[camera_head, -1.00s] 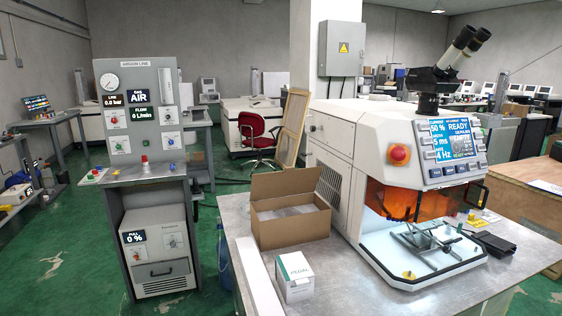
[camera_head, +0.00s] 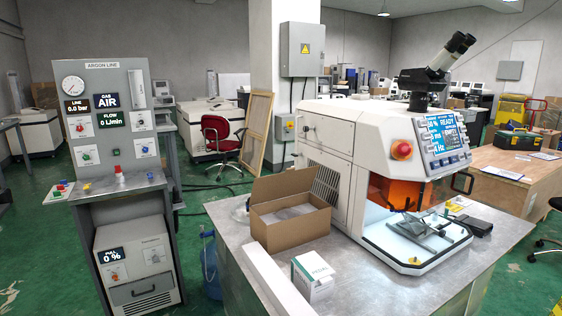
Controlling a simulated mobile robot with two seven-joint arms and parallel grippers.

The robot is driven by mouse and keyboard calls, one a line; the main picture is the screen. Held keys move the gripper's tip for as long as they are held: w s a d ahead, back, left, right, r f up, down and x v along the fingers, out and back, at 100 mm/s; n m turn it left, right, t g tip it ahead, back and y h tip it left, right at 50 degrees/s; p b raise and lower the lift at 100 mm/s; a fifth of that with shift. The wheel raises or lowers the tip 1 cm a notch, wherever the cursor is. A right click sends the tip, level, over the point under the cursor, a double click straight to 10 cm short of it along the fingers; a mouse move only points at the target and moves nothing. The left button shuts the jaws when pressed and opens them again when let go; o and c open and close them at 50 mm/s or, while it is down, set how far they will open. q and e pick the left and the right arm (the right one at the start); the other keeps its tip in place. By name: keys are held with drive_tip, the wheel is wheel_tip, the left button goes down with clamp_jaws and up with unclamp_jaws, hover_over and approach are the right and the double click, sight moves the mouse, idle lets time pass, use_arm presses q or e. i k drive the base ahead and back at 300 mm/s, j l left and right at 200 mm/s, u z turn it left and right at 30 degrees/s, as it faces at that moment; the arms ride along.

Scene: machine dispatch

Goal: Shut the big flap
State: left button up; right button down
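The white machine (camera_head: 338,133) with a microscope head on top stands on the metal table at the right. Its front has an orange see-through flap (camera_head: 392,192) over the work chamber, with a dark handle (camera_head: 462,183) at the right side. The chamber looks open at the front, with a pale floor plate (camera_head: 398,243) and a dark metal fixture (camera_head: 428,226) on it. How far the flap is swung cannot be told for sure. Neither of my grippers shows in the head view.
An open cardboard box (camera_head: 292,226) and a small white carton (camera_head: 313,278) stand on the metal table (camera_head: 365,291) left of the machine. A grey argon panel (camera_head: 108,108) stands at the left. A wooden bench (camera_head: 515,178) with a toolbox is at the right. Green floor lies between panel and table.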

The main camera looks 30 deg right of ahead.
sight(292, 181)
drive_tip(key=i+j+z, duration=0.15)
drive_tip(key=i+j, duration=0.65)
drive_tip(key=j, duration=0.15)
